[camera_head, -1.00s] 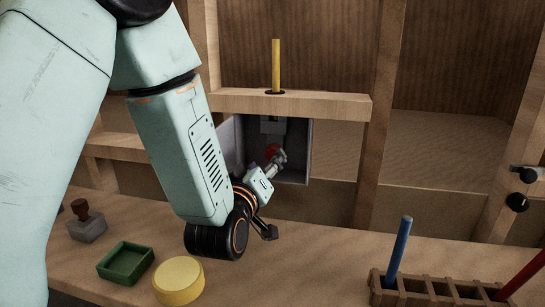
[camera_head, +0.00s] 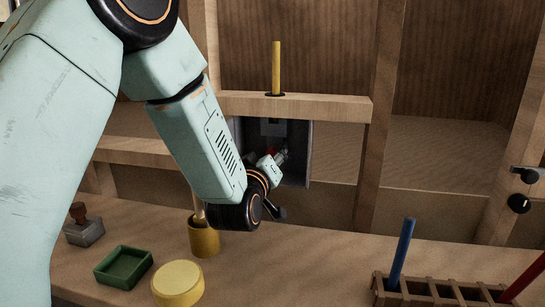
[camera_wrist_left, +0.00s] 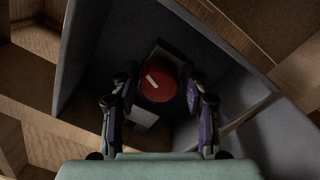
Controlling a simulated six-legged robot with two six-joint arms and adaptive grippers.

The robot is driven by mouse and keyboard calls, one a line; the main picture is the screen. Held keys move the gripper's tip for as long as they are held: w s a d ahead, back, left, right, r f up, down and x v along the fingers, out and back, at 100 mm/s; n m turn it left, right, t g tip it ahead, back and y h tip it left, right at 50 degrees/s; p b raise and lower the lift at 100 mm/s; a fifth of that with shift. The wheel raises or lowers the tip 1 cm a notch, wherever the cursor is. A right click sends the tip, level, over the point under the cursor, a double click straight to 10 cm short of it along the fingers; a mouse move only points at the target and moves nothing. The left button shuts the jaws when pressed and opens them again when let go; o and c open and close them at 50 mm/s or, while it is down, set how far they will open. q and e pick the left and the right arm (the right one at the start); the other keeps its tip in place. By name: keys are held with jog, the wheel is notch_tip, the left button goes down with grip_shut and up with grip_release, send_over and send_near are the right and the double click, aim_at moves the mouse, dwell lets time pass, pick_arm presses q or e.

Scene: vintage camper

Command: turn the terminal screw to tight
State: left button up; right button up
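The terminal screw is a red round knob (camera_wrist_left: 158,84) with a pale slot mark, inside a grey open box (camera_head: 295,168) set under the wooden shelf. In the left wrist view the mark runs at a slant. My left gripper (camera_wrist_left: 158,92) reaches into the box with one finger on each side of the red knob. A gap shows between the fingers and the knob on at least one side, and I cannot tell if either touches. In the head view my left gripper (camera_head: 282,155) hides most of the knob. My right gripper is not in view.
A yellow rod (camera_head: 276,68) stands in the shelf (camera_head: 330,105) above the box. On the counter are a brass cup (camera_head: 204,240), a green tray (camera_head: 104,278), a yellow round block (camera_head: 178,285), a stamp (camera_head: 84,230) and a rack (camera_head: 440,294) with blue and red rods.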

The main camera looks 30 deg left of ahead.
pick_arm(q)
jog(key=c, duration=0.8)
jog(key=shift+m+p, duration=0.3)
jog(key=shift+p, duration=0.2)
jog(key=shift+w+m+p, duration=0.1)
jog(key=shift+m+p, duration=0.35)
jog(key=shift+m, duration=0.05)
jog(key=o, duration=1.1)
jog(key=shift+o, duration=0.2)
jog(key=s+d, duration=0.1)
jog(key=s, duration=0.6)
jog(key=shift+s+d, duration=0.2)
jog(key=shift+d, duration=0.05)
